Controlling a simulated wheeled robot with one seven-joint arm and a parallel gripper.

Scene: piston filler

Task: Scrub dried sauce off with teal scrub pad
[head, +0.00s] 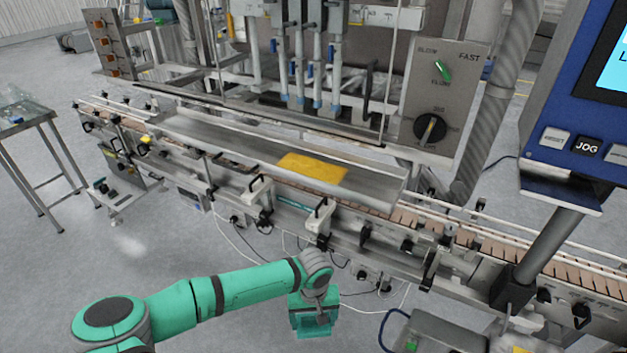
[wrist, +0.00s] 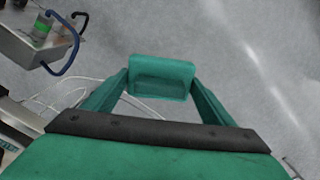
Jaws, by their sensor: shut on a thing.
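The teal scrub pad (wrist: 160,78) is a small block between the two fingertips of my gripper (wrist: 160,88) in the wrist view. The fingers press on its left and right ends. In the head view my gripper (head: 314,318) hangs low in front of the conveyor, over the floor; I cannot tell the pad apart from it there. A flat yellow-orange patch (head: 312,168), which looks like the dried sauce, lies on the right part of the long metal tray (head: 220,137) under the filling nozzles. My gripper is well apart from it, nearer to me and lower.
The conveyor (head: 440,226) with rails, clamps and knobs runs along the tray's front. Vertical nozzles (head: 297,75) stand behind the tray. A blue control panel (head: 575,110) on a post is at right. A metal box with a blue cable (wrist: 62,62) is beside my gripper.

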